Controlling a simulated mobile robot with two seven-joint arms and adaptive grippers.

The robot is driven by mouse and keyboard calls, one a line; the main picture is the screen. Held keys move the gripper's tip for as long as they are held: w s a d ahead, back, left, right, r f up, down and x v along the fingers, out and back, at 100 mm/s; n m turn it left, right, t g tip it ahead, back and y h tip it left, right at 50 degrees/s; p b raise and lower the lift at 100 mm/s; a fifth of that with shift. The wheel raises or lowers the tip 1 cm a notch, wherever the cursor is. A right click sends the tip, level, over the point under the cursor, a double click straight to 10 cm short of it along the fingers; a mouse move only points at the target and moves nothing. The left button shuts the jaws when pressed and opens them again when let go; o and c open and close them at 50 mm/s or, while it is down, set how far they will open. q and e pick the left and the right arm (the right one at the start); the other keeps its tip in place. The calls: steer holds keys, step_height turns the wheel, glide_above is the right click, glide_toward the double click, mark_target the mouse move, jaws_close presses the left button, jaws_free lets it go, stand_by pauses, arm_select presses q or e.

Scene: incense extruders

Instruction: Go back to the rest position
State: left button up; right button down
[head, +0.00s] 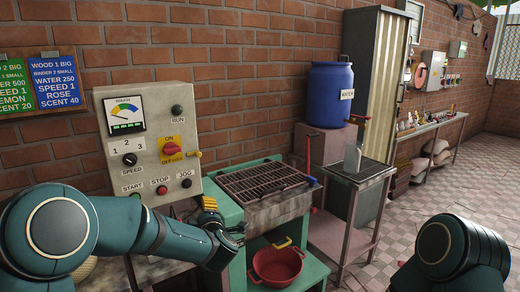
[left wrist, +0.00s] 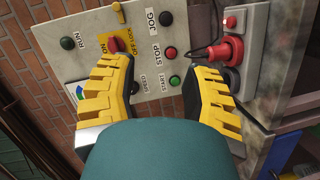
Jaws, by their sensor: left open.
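My left gripper (head: 208,203) is in front of the lower right of the control panel (head: 182,105) in the head view. In the left wrist view its yellow fingers (left wrist: 155,95) are spread apart with nothing between them, and the panel (left wrist: 85,22) shows behind them, turned sideways. The panel carries a gauge, a red and yellow on/off switch (head: 172,148), a speed knob (head: 130,159) and start, stop and jog buttons. My right arm shows at the lower right of the head view, but its gripper is out of the picture.
A green-framed machine with a grated top (head: 265,183) stands right of the panel, a red basin (head: 277,266) below it. A blue water barrel (head: 330,94), a small metal table (head: 345,215) and a tall cabinet (head: 377,85) stand further right. The tiled floor at right is open.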

arm_select(q)
step_height(320, 180, down, 12)
steer(key=s+m+g+h, duration=0.2)
steer(key=s+m+h, duration=0.1)
steer(key=m+h, duration=0.15)
steer(key=s+d+f+m+g+h, duration=0.2)
steer(key=s+f+m+g, duration=0.15)
steer(key=s+f, duration=0.45)
steer(key=s+d+f+m+g+h, duration=0.25)
steer(key=s+f+m, duration=0.25)
steer(key=s+f, duration=0.35)
steer(key=s+f+m+g, duration=0.2)
steer(key=s, duration=0.4)
steer(key=s+f+m+g, duration=0.2)
steer(key=s+f+g, duration=0.1)
steer(key=s, duration=0.4)
steer(key=shift+s+d+g+h, duration=0.15)
steer(key=shift+d+g+h, duration=0.15)
steer(key=shift+d, duration=0.05)
